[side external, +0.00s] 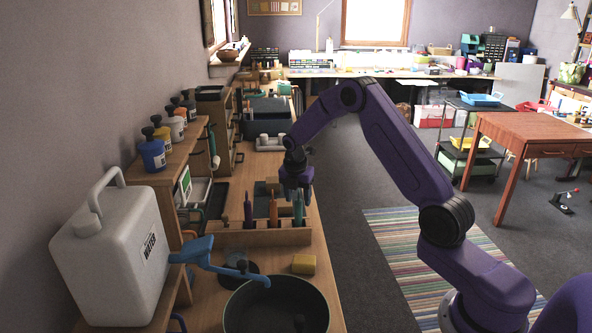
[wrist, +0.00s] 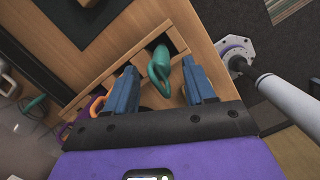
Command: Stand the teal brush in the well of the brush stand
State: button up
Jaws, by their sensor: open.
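The teal brush (side external: 298,212) shows at the right end of a low wooden rack, which looks like the brush stand (side external: 258,239). Its handle points up; its lower part is hidden by the rack's front wall. My gripper (side external: 296,190) is directly above it, pointing down. In the wrist view the teal brush (wrist: 158,68) lies between my two open blue fingers (wrist: 160,64), with no clear contact. Dark openings of the wooden stand show around it. I cannot tell whether its base sits in a well.
A purple handle (side external: 248,212) and an orange handle (side external: 273,209) stand in the same rack, to the left. A dark pan (side external: 276,306), a yellow block (side external: 304,264) and a white water jug (side external: 108,254) are nearer the camera. The bench's right edge is close to the rack.

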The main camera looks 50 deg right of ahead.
notch_tip(320, 180, up, 15)
jog(key=a, duration=0.2)
jog(key=shift+s+a, duration=0.25)
jog(key=shift+s, duration=0.2)
jog(key=s+a+r+m+y, duration=0.15)
jog(key=s+a+m, duration=0.25)
jog(key=s+a, duration=1.25)
jog(key=s+a+f+m, duration=0.1)
jog(key=s+m, duration=0.1)
jog(key=s, duration=0.9)
jog(key=s+a+f+m, duration=0.1)
jog(key=s+f+m, duration=0.1)
jog(key=s, duration=1)
jog(key=shift+s+m+y, duration=0.15)
jog(key=shift+m+y, duration=0.2)
jog(key=shift+m, duration=0.15)
